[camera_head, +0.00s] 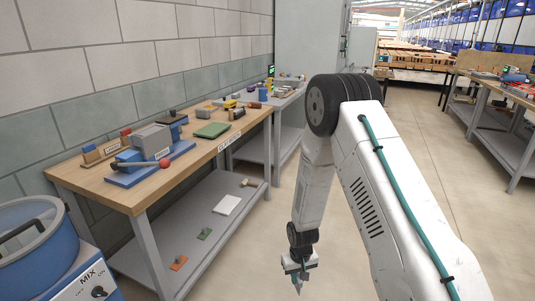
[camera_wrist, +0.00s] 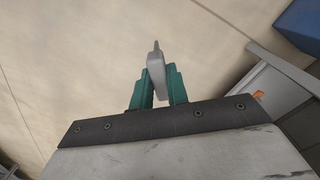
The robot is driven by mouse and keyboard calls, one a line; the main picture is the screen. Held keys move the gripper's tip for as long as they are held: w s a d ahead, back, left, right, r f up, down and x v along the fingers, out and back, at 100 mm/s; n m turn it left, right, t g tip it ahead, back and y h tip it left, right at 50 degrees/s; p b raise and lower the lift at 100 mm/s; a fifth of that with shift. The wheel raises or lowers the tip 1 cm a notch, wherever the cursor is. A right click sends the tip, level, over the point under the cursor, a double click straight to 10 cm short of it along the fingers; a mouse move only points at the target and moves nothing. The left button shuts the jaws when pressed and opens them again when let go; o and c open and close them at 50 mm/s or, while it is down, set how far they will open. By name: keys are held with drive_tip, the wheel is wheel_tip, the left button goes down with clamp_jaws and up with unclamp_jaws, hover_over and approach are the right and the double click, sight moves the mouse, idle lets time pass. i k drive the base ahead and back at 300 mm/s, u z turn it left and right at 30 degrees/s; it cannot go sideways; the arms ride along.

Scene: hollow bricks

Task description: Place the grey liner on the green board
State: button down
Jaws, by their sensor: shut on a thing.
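My gripper (camera_head: 298,268) hangs low over the floor, to the right of the workbench. In the wrist view its teal fingers (camera_wrist: 158,85) are shut on a light grey piece with a narrow tip, which looks like the grey liner (camera_wrist: 156,68). The liner also shows as a small pale point below the gripper in the head view (camera_head: 298,286). A small green board (camera_head: 205,234) lies on the bench's lower shelf, left of my gripper and apart from it. A larger dark green pad (camera_head: 212,130) lies on the bench top. I cannot tell which green piece is the named board.
The lower shelf (camera_head: 150,262) also holds an orange board (camera_head: 178,262), a white slab (camera_head: 227,204) and a small beige piece (camera_head: 245,183). A bench leg (camera_head: 154,249) stands at its front edge. A blue mixer (camera_head: 38,240) is at the left. The floor (camera_head: 435,170) at right is clear.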

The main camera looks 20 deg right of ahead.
sight(212, 128)
drive_tip(key=z, duration=0.7)
drive_tip(key=i, duration=1.45)
drive_tip(key=u, duration=0.25)
